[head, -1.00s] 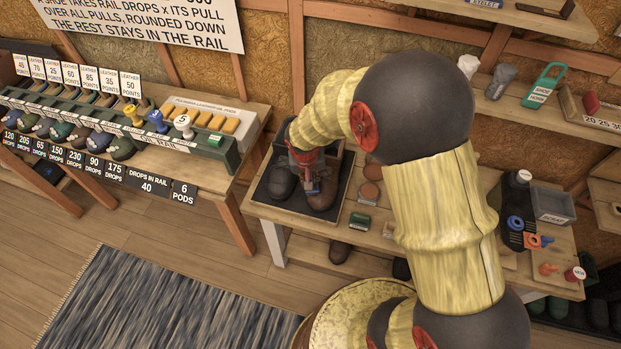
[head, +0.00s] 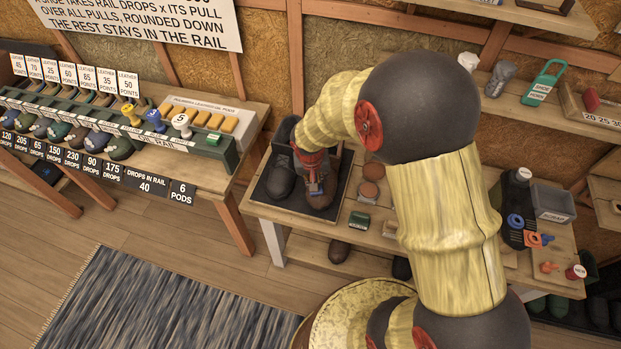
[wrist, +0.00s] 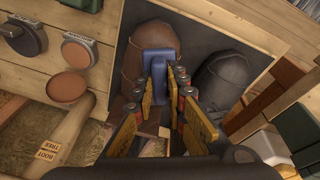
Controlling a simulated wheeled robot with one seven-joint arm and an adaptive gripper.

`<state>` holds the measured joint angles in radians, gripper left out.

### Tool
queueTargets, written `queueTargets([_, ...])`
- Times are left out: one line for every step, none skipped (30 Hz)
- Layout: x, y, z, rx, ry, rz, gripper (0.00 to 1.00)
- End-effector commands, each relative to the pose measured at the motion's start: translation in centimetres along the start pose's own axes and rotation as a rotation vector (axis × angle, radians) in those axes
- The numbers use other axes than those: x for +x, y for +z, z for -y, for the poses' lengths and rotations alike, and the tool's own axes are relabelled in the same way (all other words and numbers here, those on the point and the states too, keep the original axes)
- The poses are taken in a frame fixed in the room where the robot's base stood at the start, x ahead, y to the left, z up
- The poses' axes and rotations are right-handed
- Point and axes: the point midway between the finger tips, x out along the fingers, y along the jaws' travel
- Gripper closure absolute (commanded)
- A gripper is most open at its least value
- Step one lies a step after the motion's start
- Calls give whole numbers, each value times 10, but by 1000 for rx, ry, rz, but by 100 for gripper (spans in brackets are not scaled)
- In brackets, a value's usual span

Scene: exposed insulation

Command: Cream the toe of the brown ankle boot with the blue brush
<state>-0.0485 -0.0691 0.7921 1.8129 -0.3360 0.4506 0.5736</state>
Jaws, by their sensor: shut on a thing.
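The brown ankle boot (head: 322,195) stands on a dark tray (head: 299,205) on the bench, its toe toward the bench's front edge. It also shows in the wrist view (wrist: 147,55). My gripper (wrist: 162,75) is shut on the blue brush (wrist: 157,64) and holds it over the boot's toe. In the head view my gripper (head: 313,176) is just above the boot and the brush is mostly hidden. I cannot tell whether the bristles touch the leather.
A dark boot (head: 281,180) stands close left of the brown boot on the same tray. A green block (head: 359,220) lies near the bench's front edge. The oil rail (head: 170,150) bench is to the left.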

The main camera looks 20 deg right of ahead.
Motion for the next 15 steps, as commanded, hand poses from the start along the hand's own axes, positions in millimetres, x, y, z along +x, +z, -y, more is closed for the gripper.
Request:
queueTargets([0,2,-5,2,1,1,100])
queueTargets([-1,3,-7,2,0,1,100])
queueTargets([-1,4,-10,1,0,0,100])
queueTargets([-1,4,-12,1,0,0,100])
queueTargets([-1,5,-13,1,0,0,100])
queueTargets([-1,6,-14,1,0,0,100])
queueTargets([-1,6,-15,1,0,0,100])
queueTargets([-1,6,-15,0,0,0,100])
queueTargets([-1,7,-16,0,0,0,100])
queueTargets([-1,7,-16,0,0,0,100])
queueTargets([0,8,-17,0,0,0,100])
queueTargets([0,8,-19,1,0,0,100])
queueTargets([0,9,-21,1,0,1,100])
queueTargets([0,10,-23,1,0,1,100])
queueTargets([0,11,-26,1,0,1,100])
